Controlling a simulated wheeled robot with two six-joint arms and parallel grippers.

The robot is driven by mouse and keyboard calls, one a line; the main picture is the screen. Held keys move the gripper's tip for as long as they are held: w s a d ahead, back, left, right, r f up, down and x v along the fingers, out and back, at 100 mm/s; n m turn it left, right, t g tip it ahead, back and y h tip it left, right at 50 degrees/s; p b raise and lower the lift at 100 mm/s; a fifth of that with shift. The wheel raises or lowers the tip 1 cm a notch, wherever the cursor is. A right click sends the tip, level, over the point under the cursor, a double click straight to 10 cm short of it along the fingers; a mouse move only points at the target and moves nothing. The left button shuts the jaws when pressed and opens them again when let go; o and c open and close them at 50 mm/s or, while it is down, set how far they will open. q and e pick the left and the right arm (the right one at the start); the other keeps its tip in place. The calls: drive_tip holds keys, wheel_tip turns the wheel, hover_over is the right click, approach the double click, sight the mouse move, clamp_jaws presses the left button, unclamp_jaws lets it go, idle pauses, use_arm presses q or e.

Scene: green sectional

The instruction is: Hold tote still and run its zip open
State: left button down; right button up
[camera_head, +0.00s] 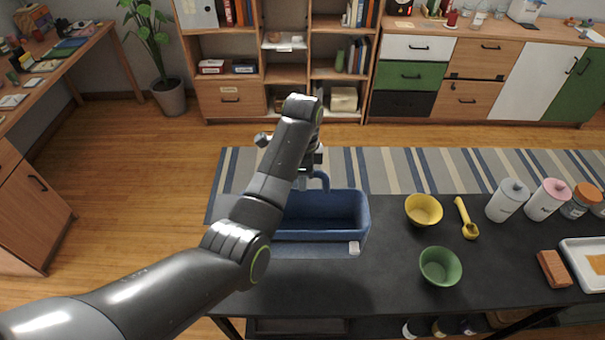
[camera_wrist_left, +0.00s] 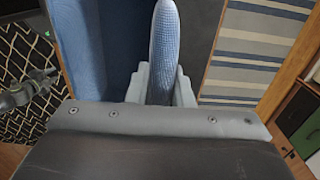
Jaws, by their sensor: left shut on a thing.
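The blue tote (camera_head: 318,236) lies on the dark table, partly hidden behind my left arm. Its top looks open, and its blue inside shows. A blue handle loop (camera_head: 323,178) stands up at its far side. A small white tab (camera_head: 354,248) is at its near right corner; I cannot tell whether it is the zip pull. My left gripper (camera_head: 307,178) is at the far side of the tote, shut on the handle. The left wrist view shows the textured blue handle (camera_wrist_left: 165,45) between the fingers. My right gripper is not in view.
Right of the tote are a yellow bowl (camera_head: 423,210), a green bowl (camera_head: 440,267) and a yellow scoop (camera_head: 466,219). Jars (camera_head: 507,200), a brick-coloured block (camera_head: 553,269) and a white tray (camera_head: 577,252) stand further right. The table in front of the tote is clear.

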use_arm(q)
drive_tip(key=shift+f+b, duration=1.45)
drive_tip(key=shift+f, duration=2.6)
drive_tip(key=shift+r, duration=0.1)
